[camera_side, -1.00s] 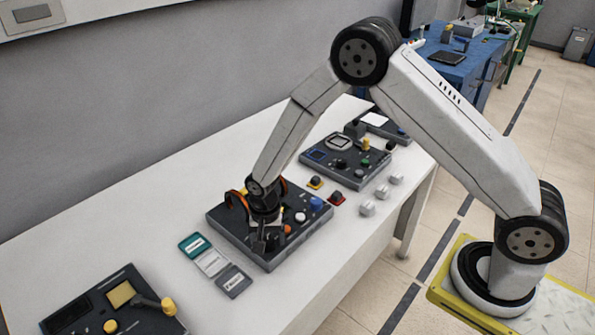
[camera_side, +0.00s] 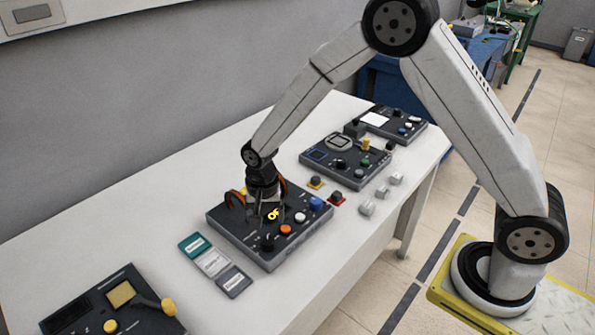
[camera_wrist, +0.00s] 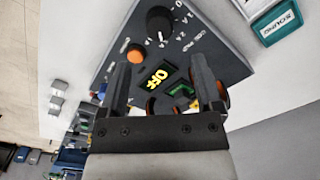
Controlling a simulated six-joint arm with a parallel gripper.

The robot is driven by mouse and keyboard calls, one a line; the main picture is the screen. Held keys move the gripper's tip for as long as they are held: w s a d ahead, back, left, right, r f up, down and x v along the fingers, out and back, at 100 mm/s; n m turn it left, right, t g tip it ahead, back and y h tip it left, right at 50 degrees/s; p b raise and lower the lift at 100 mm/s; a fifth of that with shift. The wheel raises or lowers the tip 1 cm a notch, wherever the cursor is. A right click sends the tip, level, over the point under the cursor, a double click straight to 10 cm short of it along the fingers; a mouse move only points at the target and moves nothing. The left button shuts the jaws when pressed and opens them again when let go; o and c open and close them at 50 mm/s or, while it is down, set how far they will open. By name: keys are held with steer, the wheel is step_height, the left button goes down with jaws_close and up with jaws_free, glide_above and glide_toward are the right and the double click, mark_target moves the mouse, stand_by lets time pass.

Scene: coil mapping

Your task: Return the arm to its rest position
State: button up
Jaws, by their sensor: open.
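My gripper (camera_side: 267,213) is over the middle control panel (camera_side: 245,245) on the white table. It also shows in the wrist view (camera_wrist: 160,85), with its two fingers apart and nothing between them but the panel behind. The panel shows a yellow "OFF" display (camera_wrist: 155,78) between the fingers, with an orange button (camera_wrist: 135,54) and a black knob (camera_wrist: 159,21) beyond. In the side view the orange button (camera_side: 286,230), a white button (camera_side: 300,217) and a blue button (camera_side: 315,203) are clear of my gripper. Whether a fingertip touches the panel cannot be told.
Teal, white and grey cards (camera_side: 215,263) lie left of the panel. Another panel (camera_side: 110,305) is at the near left, and two more (camera_side: 345,161) (camera_side: 392,122) stand farther back. Small white blocks (camera_side: 367,208) lie near the table's right edge. The wall is behind.

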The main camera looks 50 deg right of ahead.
steer(key=shift+r, duration=0.25)
steer(key=shift+s+d+r, duration=0.3)
steer(key=shift+r, duration=0.1)
steer(key=s+d+r+n+t, duration=0.1)
steer(key=s+d+r+n, duration=0.2)
steer(key=s, duration=0.4)
steer(key=s+d+r+n+t, duration=0.1)
steer(key=s+d+r+n, duration=0.3)
steer(key=s, duration=0.4)
steer(key=shift+d+r+n+t, duration=0.3)
steer(key=shift+d+n, duration=0.4)
steer(key=shift+n, duration=0.3)
